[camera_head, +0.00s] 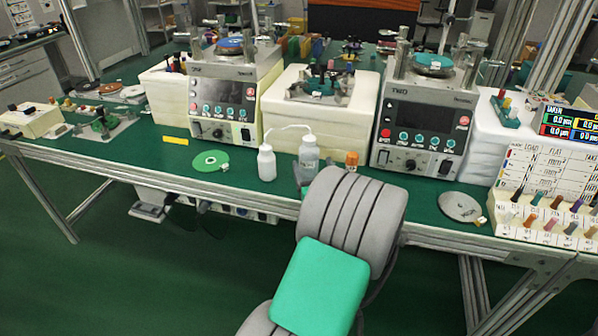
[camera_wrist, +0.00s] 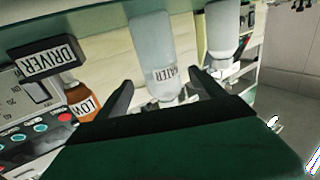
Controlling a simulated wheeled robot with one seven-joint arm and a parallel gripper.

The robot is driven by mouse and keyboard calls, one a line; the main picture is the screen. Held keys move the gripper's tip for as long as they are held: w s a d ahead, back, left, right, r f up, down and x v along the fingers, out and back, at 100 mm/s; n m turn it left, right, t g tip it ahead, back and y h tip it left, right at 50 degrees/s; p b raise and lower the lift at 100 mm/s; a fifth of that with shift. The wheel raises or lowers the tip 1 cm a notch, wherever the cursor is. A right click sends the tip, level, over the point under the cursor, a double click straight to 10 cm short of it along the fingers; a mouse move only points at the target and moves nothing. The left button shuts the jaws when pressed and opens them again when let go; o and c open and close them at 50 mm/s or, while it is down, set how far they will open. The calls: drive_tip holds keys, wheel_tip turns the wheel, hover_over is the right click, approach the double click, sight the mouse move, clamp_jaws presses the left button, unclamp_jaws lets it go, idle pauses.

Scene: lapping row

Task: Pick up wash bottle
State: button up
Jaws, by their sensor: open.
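The wash bottle (camera_head: 309,154) is a translucent bottle with a label and a thin bent spout tube arching left. It stands upright on the green bench top near its front edge. In the wrist view, which is turned over, the bottle (camera_wrist: 153,48) shows a label reading WATER. My gripper (camera_wrist: 162,78) is open, its two dark fingers spread on either side of the bottle in that picture. Whether they reach around it or stop short, I cannot tell. In the head view my arm hides most of the gripper and the bottle's lower part.
A white bottle (camera_head: 266,164) stands close left of the wash bottle. It also shows in the wrist view (camera_wrist: 223,28). A small amber bottle (camera_head: 351,160) stands to the right. Lapping machines (camera_head: 222,95) and a cream block (camera_head: 320,115) stand behind. A green disc (camera_head: 210,160) lies left.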

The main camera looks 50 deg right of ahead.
drive_tip(key=x, duration=0.2)
drive_tip(key=p+x, duration=0.1)
drive_tip(key=x, duration=0.2)
drive_tip(key=p+x, duration=0.1)
drive_tip(key=x, duration=0.1)
drive_tip(key=shift+w+d+r, duration=0.15)
drive_tip(key=shift+w+r, duration=0.15)
drive_tip(key=shift+w, duration=0.05)
drive_tip(key=shift+c, duration=0.3)
clamp_jaws()
